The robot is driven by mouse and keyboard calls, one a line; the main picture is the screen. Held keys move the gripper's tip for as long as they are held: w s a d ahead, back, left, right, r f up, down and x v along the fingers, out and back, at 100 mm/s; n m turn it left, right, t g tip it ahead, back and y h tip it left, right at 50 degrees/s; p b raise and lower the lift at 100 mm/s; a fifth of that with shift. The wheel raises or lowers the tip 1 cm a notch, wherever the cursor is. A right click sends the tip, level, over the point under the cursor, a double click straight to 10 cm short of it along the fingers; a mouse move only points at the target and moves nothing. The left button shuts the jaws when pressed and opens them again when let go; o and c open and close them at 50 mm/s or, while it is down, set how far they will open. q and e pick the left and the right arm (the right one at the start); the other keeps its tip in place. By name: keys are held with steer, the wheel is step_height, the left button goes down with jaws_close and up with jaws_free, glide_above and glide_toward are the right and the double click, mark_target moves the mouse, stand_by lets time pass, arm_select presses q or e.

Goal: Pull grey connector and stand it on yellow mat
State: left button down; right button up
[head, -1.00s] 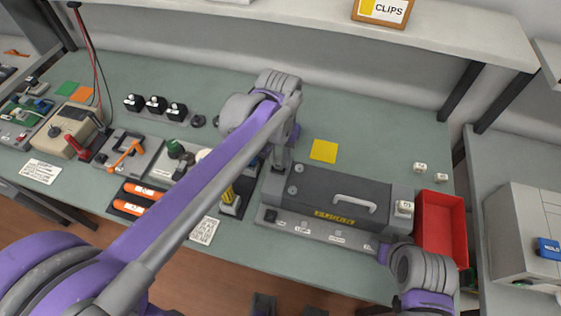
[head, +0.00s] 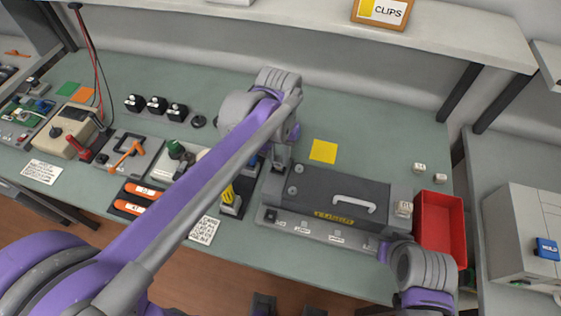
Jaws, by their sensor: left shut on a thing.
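The yellow mat (head: 323,151) lies flat and bare on the green bench, right of my left gripper. My left gripper (head: 279,164) points down beside the back left corner of the dark grey cartridge unit and is shut on a small grey thing, which I take to be the grey connector. The fingers and arm mostly hide it, so I cannot tell whether it is still seated. A yellow connector (head: 229,195) and a partly covered blue one stand on a dark base just left of the unit. My right arm shows at the lower right, but its gripper does not show.
The cartridge unit (head: 355,188) with a white handle lies front of the mat. A red bin (head: 438,232) stands at its right. Small white labelled cubes (head: 419,168) sit near the bin. Bench behind and right of the mat is clear.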

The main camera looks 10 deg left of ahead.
mark_target(279, 159)
arm_select(q)
steer(key=shift+r+p, duration=1.15)
steer(key=shift+r, duration=0.95)
arm_select(e)
steer(key=shift+w+r, duration=0.3)
steer(key=shift+r, duration=0.55)
steer(key=shift+w+r, duration=0.3)
steer(key=shift+r, duration=0.5)
arm_select(q)
steer(key=shift+r, duration=0.5)
steer(key=shift+w+r+p, duration=0.1)
steer(key=shift+r+p, duration=0.85)
steer(key=shift+r, duration=0.55)
steer(key=shift+f, duration=0.1)
arm_select(e)
steer(key=r, duration=0.1)
steer(key=w+r, duration=0.1)
steer(key=shift+w+r+t, duration=0.25)
steer(key=shift+r+t, duration=0.05)
steer(key=shift+r, duration=0.1)
